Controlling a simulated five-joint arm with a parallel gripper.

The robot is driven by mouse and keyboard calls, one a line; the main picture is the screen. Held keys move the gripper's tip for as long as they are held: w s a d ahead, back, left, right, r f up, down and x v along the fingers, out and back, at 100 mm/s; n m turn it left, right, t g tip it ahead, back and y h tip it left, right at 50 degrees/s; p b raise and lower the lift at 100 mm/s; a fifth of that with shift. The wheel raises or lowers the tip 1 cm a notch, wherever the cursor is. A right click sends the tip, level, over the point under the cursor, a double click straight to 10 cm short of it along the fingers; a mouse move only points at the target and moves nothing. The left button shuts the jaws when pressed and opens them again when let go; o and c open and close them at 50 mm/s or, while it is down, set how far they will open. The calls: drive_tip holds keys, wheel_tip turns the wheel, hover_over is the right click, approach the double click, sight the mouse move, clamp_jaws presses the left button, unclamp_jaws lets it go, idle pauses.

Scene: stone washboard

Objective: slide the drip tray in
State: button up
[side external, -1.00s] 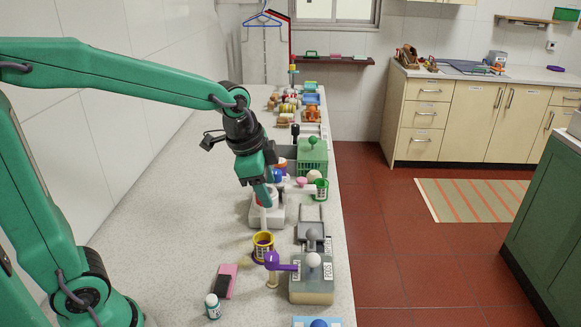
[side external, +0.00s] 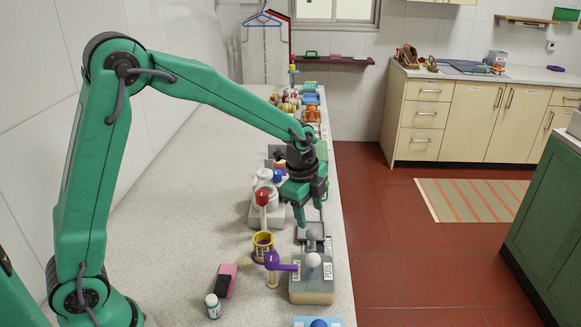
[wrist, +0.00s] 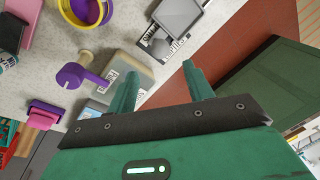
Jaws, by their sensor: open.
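A dark grey square tray (side external: 303,232) with a grey ball knob (side external: 311,240) lies near the right counter edge; it looks like the drip tray. In the wrist view the tray (wrist: 181,14) shows at the top with its grey knob (wrist: 159,47), beside a printed label. My gripper (side external: 305,214) is above and just behind the tray in the side view, partly over its far end. Its fingers (wrist: 162,80) are apart and empty in the wrist view, with the tray beyond them. I cannot tell its exact height.
A white appliance (side external: 263,212) with a red-topped lever stands left of my gripper.

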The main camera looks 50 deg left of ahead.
sight(311, 230)
drive_tip(key=shift+f, duration=0.1)
drive_tip(key=shift+w+a+f, duration=0.1)
drive_tip(key=shift+w+f, duration=0.15)
drive_tip(key=shift+f, duration=1)
drive_tip(key=shift+w+a+f, duration=0.1)
drive_tip(key=shift+w+f, duration=0.1)
drive_tip(key=shift+f, duration=1.05)
drive_tip(key=shift+w+f, duration=0.25)
drive_tip(key=shift+f, duration=1)
clamp_jaws()
